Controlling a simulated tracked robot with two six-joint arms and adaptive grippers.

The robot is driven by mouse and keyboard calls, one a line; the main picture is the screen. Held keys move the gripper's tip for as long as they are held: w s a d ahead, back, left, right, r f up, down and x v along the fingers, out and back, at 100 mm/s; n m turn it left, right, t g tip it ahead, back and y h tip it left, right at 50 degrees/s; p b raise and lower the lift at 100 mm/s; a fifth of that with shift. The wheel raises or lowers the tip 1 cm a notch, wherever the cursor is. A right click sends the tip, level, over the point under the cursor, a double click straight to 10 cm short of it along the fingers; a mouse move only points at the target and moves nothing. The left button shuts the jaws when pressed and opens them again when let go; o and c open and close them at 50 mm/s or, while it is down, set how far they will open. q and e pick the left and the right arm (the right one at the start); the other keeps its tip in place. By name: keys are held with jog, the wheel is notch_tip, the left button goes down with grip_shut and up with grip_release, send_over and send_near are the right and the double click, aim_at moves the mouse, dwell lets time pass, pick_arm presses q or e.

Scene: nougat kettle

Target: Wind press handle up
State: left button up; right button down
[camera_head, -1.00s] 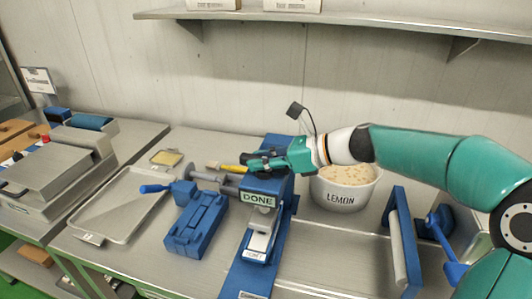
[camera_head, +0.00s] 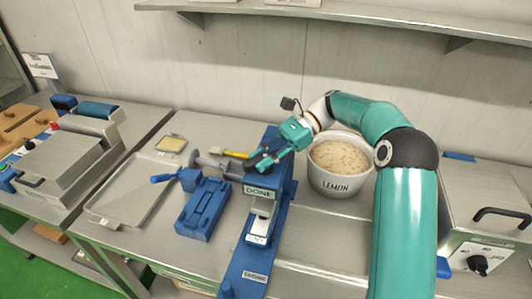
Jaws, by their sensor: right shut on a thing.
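The blue press (camera_head: 242,269) stands on the steel table with a "DONE" plate (camera_head: 258,192) on its head. My right gripper (camera_head: 260,161) is at the top of the press head, just above the plate, its dark fingers shut on a part there. The fingers largely hide that part, seemingly the press handle; its angle cannot be told. A grey shaft with a disc (camera_head: 205,160) runs left from the press head. My left gripper is not in view.
A blue mould block (camera_head: 203,209) with a blue-handled part and a steel tray (camera_head: 112,204) lie left. A yellow rod (camera_head: 236,154) shows behind the shaft. A steel unit (camera_head: 485,195) stands far right.

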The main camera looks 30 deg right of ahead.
aim_at(263, 156)
jog(key=shift+r+n+g, duration=0.25)
jog(key=shift+n+g, duration=0.35)
jog(key=c, duration=1)
grip_release()
jog(key=shift+f, duration=0.15)
notch_tip(263, 156, up, 10)
